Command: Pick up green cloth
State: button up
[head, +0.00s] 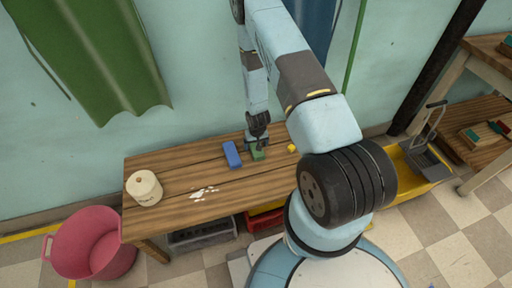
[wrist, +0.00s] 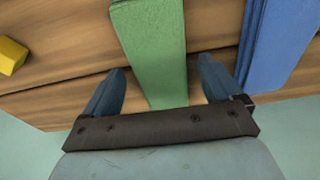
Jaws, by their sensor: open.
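The green cloth (head: 258,153) lies on the wooden table near its back edge, just below my gripper (head: 257,138). It is a flat, narrow green strip, and it also shows in the wrist view (wrist: 155,50), running from the top edge down between my fingers. My gripper (wrist: 160,85) is open, with one blue-grey finger on each side of the cloth and a gap on both sides. I cannot tell how far the fingertips are above the table.
A blue cloth (wrist: 275,45) lies close beside the right finger; it shows in the head view (head: 232,155) left of the green cloth. A small yellow block (wrist: 12,55) lies to the other side. A cream roll (head: 144,188) and a white spill (head: 204,193) are on the wooden table (head: 170,165).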

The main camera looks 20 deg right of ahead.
jog(key=c, duration=1.1)
jog(key=shift+c, duration=0.2)
jog(key=shift+w+r, duration=0.1)
jog(key=shift+r, duration=0.6)
jog(key=s+r, duration=1.1)
jog(key=s, duration=0.3)
jog(key=shift+r, duration=0.25)
jog(key=shift+s+d, duration=0.1)
